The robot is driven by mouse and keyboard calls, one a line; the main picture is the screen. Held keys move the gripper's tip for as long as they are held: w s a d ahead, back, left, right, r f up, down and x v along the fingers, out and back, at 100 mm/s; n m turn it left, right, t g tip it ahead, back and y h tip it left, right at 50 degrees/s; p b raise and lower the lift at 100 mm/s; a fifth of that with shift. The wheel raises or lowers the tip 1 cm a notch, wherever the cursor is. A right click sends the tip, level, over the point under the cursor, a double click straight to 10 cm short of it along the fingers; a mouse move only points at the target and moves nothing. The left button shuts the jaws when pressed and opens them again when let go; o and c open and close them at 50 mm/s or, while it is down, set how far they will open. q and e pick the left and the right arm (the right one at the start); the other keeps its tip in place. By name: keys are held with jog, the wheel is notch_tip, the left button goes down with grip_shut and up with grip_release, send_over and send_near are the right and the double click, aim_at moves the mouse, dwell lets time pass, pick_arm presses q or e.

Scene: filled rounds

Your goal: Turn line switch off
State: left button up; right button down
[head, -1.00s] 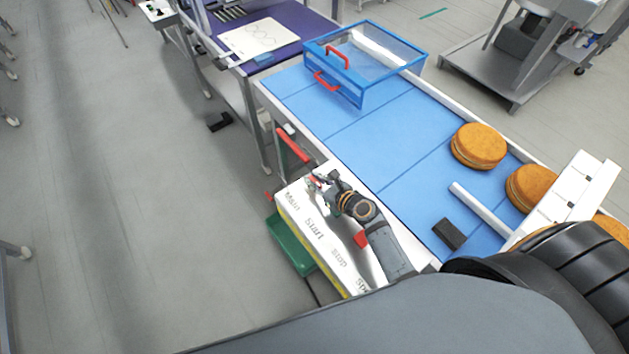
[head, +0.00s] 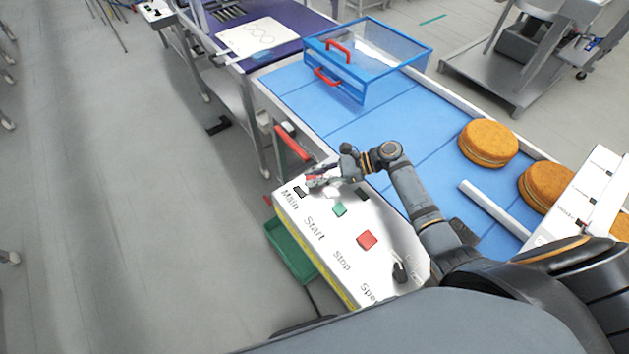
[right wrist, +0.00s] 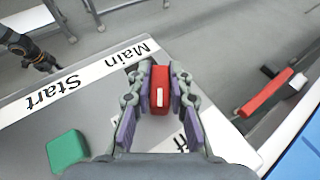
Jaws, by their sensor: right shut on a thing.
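The control box (head: 320,252) has a white top with labels Main, Start, Stop and one partly hidden starting "Spe". My right gripper (head: 318,179) is at its far end, near the Main label. In the right wrist view, a red rocker switch (right wrist: 160,90) with a white mark sits between the purple pads of my right gripper (right wrist: 150,92), which is shut on it. The green button (head: 339,209) and red button (head: 367,240) are uncovered. The end of my left arm (right wrist: 38,55) shows small at the top left of the wrist view; its jaws are unclear.
A blue conveyor (head: 390,125) runs beside the box, with round orange cakes (head: 488,143) on it. A clear blue-framed guard (head: 368,60) with red handles stands over its far part. A red bar (head: 293,142) lies just beyond the box. A green bin (head: 290,252) sits below it.

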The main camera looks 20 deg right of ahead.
jog(key=n+g+b, duration=0.2)
jog(key=n+g, duration=0.1)
jog(key=g, duration=0.1)
jog(key=shift+w+f+n+b, duration=0.1)
jog(key=shift+w+n+b, duration=0.05)
jog(key=shift+n+b, duration=0.25)
jog(key=shift+n+g+h+b, duration=0.3)
jog(key=shift+n+g+b, duration=0.35)
jog(key=shift+n+g, duration=1.2)
jog(key=shift+g, duration=0.35)
jog(key=c, duration=1.2)
grip_release()
jog(key=shift+m, duration=0.25)
